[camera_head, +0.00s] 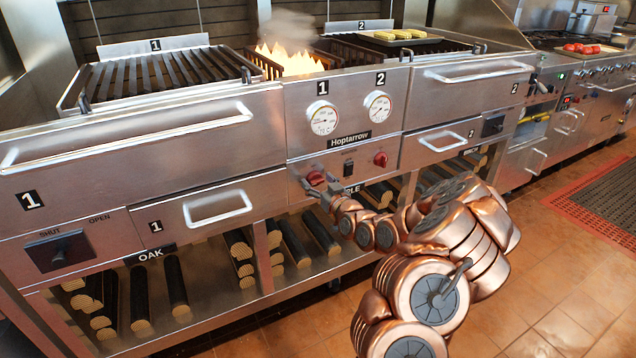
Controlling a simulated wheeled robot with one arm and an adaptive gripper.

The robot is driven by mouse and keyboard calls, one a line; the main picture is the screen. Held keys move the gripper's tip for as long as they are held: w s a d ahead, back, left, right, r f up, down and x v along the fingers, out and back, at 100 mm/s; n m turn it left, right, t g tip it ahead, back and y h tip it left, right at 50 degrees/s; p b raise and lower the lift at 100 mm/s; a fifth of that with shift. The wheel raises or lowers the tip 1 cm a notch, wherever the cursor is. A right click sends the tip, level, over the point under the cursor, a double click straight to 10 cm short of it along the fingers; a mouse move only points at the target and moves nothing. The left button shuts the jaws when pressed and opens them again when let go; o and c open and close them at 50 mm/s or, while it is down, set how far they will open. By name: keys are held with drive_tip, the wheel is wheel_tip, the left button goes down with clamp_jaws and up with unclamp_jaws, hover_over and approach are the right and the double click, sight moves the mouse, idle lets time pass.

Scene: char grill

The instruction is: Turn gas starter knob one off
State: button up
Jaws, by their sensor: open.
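Two red starter knobs sit on the lower centre panel of the steel grill. The left knob (315,178), below the gauge marked 1, is partly covered by my gripper. The right knob (380,159) is below the gauge marked 2 and is free. My gripper (311,189) is open, with its fingers right at the left knob. I cannot tell whether they touch it or have it between them. Flames (290,62) burn in the middle section behind the panel, with smoke above them.
Grill grate 1 (155,76) is at the left, and corn lies on a tray (402,40) at the right. Drawer handles (217,206) stick out beside the panel. Logs lie on the lower shelf. The tiled floor (540,270) in front is clear, with a mat (600,200) at the right.

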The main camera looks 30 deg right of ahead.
drive_tip(key=shift+w, duration=0.1)
drive_tip(key=c, duration=1.1)
